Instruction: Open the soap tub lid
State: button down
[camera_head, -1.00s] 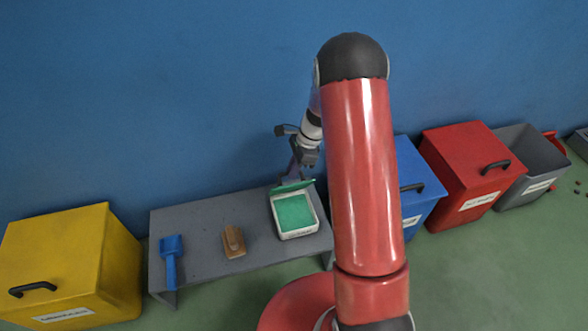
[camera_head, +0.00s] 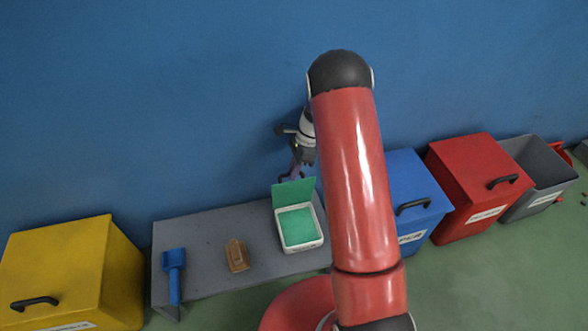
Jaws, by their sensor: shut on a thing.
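The soap tub (camera_head: 304,248) is a white box with green contents, standing at the right end of the grey bench. Its green lid (camera_head: 294,193) stands up from the tub's back edge, close to upright, and the tub's inside shows. My gripper (camera_head: 289,177) is behind the tub at the lid's top edge, shut on the lid. The fingertips are small and hard to make out. My red arm covers what lies just right of the tub.
On the grey bench (camera_head: 205,231) lie a wooden brush (camera_head: 237,256) and a blue scoop (camera_head: 174,270). A yellow bin (camera_head: 75,265) stands left; blue (camera_head: 408,167), red (camera_head: 470,170) and open grey (camera_head: 535,180) bins stand right. A blue wall rises behind.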

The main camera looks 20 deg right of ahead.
jog(key=shift+s+f, duration=0.25)
jog(key=shift+f, duration=0.05)
jog(key=c, duration=1.5)
grip_release()
jog(key=shift+w, duration=0.1)
jog(key=shift+o, duration=0.2)
jog(key=shift+r, duration=0.1)
jog(key=shift+w+r, duration=0.1)
jog(key=shift+d+r, duration=0.15)
jog(key=shift+r, duration=0.15)
jog(key=v, duration=0.7)
